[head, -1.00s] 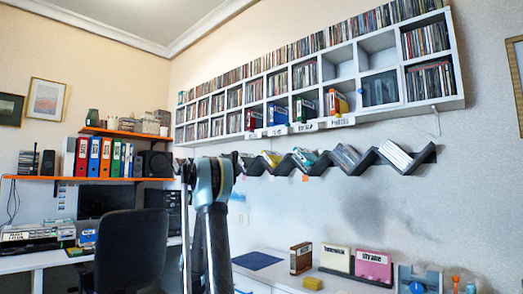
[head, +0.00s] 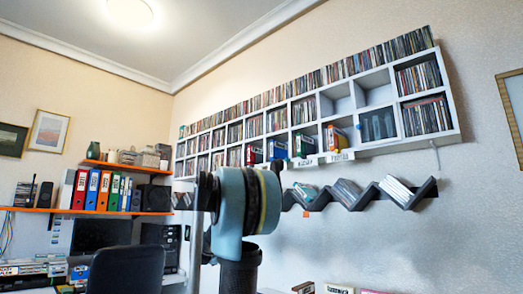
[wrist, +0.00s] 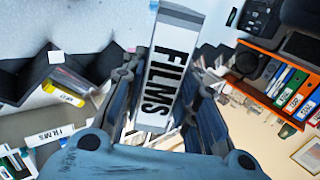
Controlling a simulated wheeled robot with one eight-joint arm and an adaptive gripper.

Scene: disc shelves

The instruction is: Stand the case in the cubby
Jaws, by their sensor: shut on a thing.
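In the wrist view a white case (wrist: 170,70) with FILMS in black letters on its spine stands between my gripper's (wrist: 166,88) two dark fingers, which are shut on it. In the head view my arm blocks the middle, and I cannot make out the gripper or the case. The white wall shelf (head: 448,85) has rows of cubbies. Two upper cubbies, one left (head: 336,99) and one right (head: 373,91), look empty. Lower cubbies hold coloured cases, including a green one (head: 305,144) and an orange one (head: 335,138). A FILMS label (wrist: 50,135) shows in the wrist view.
A dark zigzag rack (head: 425,192) with slim cases hangs below the shelf. White label tags (head: 340,156) sit at the shelf's lower edge. An orange shelf with binders (head: 95,190) and a dark chair (head: 127,268) are at left.

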